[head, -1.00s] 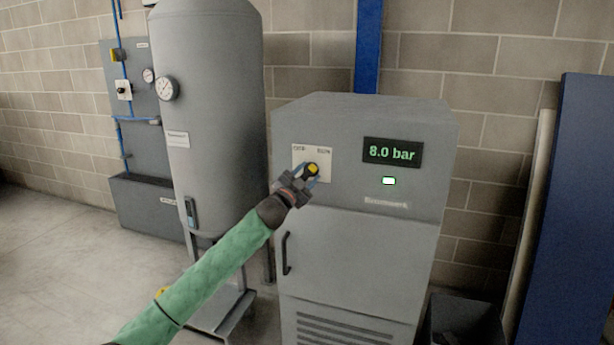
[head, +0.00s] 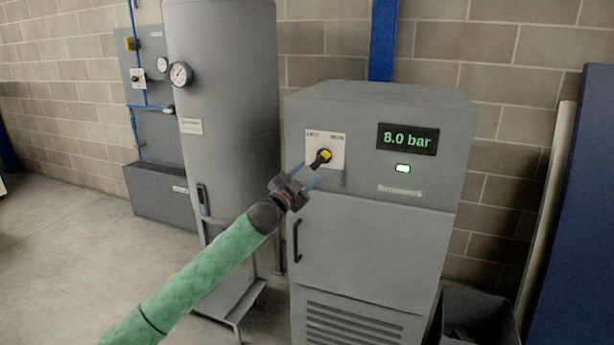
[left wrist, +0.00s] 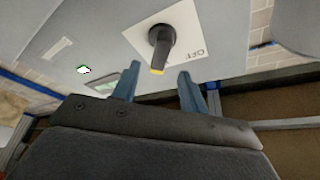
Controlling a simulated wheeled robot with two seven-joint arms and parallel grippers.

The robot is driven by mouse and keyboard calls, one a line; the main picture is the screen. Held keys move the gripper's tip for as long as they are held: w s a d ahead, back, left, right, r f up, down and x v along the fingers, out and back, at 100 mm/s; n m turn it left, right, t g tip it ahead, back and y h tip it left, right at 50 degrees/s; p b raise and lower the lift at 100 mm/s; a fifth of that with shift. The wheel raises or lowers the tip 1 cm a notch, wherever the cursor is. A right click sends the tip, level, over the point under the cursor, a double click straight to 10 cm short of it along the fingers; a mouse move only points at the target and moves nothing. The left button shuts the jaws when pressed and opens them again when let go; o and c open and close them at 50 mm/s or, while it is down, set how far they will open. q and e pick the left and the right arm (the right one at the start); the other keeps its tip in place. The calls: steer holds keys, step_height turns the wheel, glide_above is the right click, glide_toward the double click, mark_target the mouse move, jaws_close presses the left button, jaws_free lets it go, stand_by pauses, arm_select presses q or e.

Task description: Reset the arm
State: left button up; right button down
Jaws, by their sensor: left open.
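My left arm, in a green sleeve, reaches in from the lower left in the head view. Its gripper (head: 304,176) is open and empty, just short of a black and yellow rotary knob (head: 321,157) on a white plate of the grey compressor cabinet (head: 374,240). In the left wrist view, the knob (left wrist: 161,45) lies beyond the two blue fingers (left wrist: 155,86), apart from them, with its yellow-tipped end toward them. The plate's word OFF shows there. The cabinet's display (head: 408,139) reads 8.0 bar, with a lit green-white lamp (head: 403,169) below it. My right gripper is not in view.
A tall grey tank (head: 225,110) with a gauge stands left of the cabinet. A wall panel (head: 150,130) with blue pipes is farther left. A dark bin (head: 474,316) and a blue upright panel (head: 585,220) stand at the right. The floor at left is clear.

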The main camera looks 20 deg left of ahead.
arm_select(q)
steer(key=a+f+n+g+y, duration=0.3)
steer(key=a+n+y, duration=0.15)
steer(key=y, duration=0.25)
steer(key=s+d+f+n+g, duration=0.1)
steer(key=s+d+f+g, duration=0.4)
steer(key=s+f, duration=0.8)
steer(key=s+d+f+n+g+h, duration=0.1)
steer(key=s+d+f+g, duration=0.4)
steer(key=s+f, duration=0.9)
steer(key=s+d+f+n+g+h, duration=0.1)
steer(key=s+d+f, duration=0.9)
steer(key=s, duration=2.1)
step_height(320, 180, down, 4)
steer(key=n+g, duration=0.2)
steer(key=g, duration=0.2)
steer(key=shift+r, duration=0.25)
